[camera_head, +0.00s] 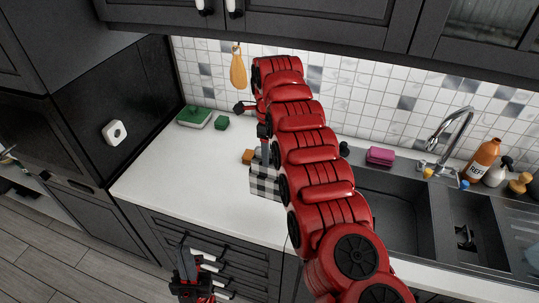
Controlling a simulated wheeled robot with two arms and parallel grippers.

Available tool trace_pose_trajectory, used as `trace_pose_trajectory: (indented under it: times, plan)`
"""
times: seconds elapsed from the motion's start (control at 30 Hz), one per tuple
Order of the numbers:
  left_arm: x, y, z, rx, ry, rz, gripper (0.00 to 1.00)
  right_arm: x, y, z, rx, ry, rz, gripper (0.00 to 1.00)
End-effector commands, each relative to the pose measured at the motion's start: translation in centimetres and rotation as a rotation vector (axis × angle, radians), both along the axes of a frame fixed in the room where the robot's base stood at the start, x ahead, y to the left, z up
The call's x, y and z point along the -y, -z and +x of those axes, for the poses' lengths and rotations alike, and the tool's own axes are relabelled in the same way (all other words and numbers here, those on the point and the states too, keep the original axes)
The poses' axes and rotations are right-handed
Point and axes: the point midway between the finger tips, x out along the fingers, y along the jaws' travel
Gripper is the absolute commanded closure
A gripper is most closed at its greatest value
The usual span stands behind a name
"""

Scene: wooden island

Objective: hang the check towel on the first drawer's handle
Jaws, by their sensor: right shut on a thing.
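The black-and-white check towel (264,182) hangs at the counter's front edge, partly hidden by my red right arm. My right gripper (264,148) is above it, shut on its upper part; the arm hides much of this grip. The drawers (250,262) are under the counter, below and left of the towel. Several pale handles (224,293) show on their fronts. My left gripper (189,262) is low, in front of the drawer fronts, and hides part of them. Its finger gap is too small and dark to judge.
The white counter (165,170) is mostly clear on the left. A green box (194,117) and a small green block (221,123) stand at the back. An orange-brown object (248,156) is beside the towel. The sink (400,210), pink sponge (380,156) and bottles (484,160) are right.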

Motion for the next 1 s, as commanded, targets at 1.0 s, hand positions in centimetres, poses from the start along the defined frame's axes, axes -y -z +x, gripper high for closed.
trace_pose_trajectory:
  times: [1.0]
  plan:
    - [0.0,-6.1,0.0,0.0,0.0,0.0,1.0,0.1,-8.1,0.0,0.0,0.002,-0.001,1.0]
